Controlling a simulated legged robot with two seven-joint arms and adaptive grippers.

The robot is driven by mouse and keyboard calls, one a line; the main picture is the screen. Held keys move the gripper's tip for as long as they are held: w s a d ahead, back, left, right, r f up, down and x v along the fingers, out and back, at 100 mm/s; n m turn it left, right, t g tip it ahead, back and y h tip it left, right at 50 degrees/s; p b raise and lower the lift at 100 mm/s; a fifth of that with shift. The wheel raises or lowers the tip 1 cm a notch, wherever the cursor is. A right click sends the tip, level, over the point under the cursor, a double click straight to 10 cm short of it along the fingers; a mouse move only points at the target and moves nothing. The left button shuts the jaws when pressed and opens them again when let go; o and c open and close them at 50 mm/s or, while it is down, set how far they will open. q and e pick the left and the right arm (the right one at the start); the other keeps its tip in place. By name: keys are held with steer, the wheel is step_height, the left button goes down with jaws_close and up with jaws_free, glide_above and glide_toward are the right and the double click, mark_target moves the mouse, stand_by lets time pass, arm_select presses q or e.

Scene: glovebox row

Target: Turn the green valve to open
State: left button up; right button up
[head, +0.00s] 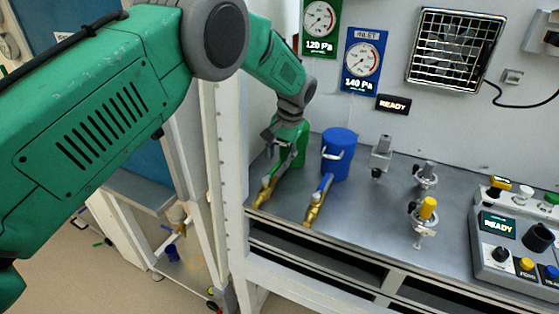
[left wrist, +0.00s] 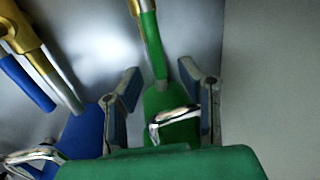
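The green valve is a brass body (head: 263,191) with a green lever, at the left end of the grey bench. In the left wrist view its green lever (left wrist: 153,45) runs from the brass at the top towards a green cylinder (left wrist: 175,132) with a silver handle. My left gripper (head: 284,140) is over this green cylinder, just behind the valve. In the left wrist view its two fingers (left wrist: 160,80) are spread apart, with the lever's near end between them. I cannot tell whether they touch it. My right gripper is not in view.
A blue cylinder (head: 338,154) and a blue-levered brass valve (head: 315,207) stand close to the right. Grey fittings and a yellow-capped fitting (head: 427,208) are further right, then a control panel (head: 508,255). A pale wall (left wrist: 270,75) is close on the gripper's right in the left wrist view.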

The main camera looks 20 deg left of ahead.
arm_select(q)
step_height(320, 180, up, 10)
steer(key=d, duration=0.2)
stand_by(0.4)
steer(key=shift+f, duration=0.15)
stand_by(0.3)
